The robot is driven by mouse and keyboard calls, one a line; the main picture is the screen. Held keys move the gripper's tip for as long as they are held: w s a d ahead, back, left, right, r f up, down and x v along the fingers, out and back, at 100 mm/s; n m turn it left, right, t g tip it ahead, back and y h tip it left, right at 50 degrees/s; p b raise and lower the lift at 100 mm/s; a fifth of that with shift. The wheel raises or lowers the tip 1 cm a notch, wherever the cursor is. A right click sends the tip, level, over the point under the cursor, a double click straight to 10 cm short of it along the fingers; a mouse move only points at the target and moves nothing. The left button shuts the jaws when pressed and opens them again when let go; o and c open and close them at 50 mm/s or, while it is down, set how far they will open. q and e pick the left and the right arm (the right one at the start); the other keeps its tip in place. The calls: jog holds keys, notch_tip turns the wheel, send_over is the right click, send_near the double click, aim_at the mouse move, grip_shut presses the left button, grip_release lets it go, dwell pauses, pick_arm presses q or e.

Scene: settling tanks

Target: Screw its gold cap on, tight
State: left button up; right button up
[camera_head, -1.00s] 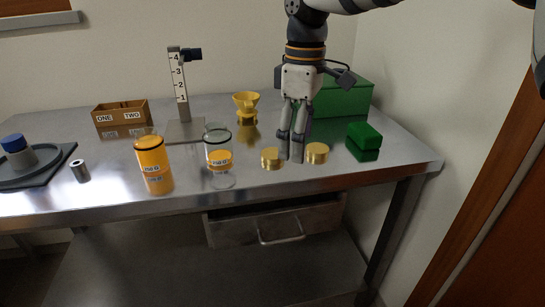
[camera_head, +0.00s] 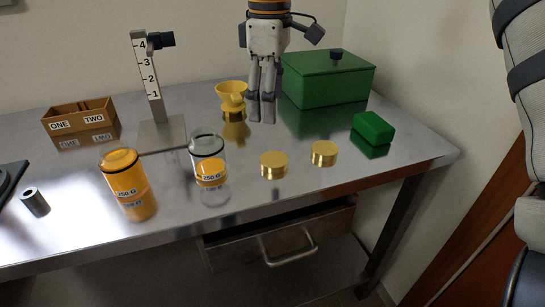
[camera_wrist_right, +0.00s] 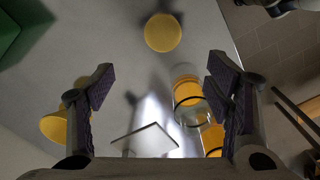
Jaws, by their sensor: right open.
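Two gold caps lie flat on the steel table: one cap (camera_head: 273,165) nearer the jars and a second cap (camera_head: 324,153) to its right. A glass jar (camera_head: 209,158) with a shallow orange fill and a 250 G label stands left of them. A fuller orange jar (camera_head: 123,174) stands further left. Both jars look uncapped. My right gripper (camera_head: 262,112) is open and empty above the table, behind the nearer cap. The right wrist view shows one gold cap (camera_wrist_right: 163,33) beyond the open fingers and the jars (camera_wrist_right: 188,95) at right. My left gripper is out of view.
A yellow funnel (camera_head: 232,97), a numbered stand (camera_head: 149,82) and a ONE/TWO box (camera_head: 80,125) stand behind the jars. A green box (camera_head: 327,82) and green block (camera_head: 374,128) are at right. A grey cylinder (camera_head: 35,202) is at left.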

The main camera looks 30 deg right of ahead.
send_over(274, 158)
jog(key=f, duration=0.4)
jog(key=w+f, duration=0.1)
jog(key=f, duration=0.2)
jog(key=shift+a, duration=0.15)
jog(key=shift+s, duration=0.1)
jog(key=f, duration=0.3)
jog(key=s+f, duration=0.1)
jog(key=f, duration=0.1)
jog(key=c, duration=0.8)
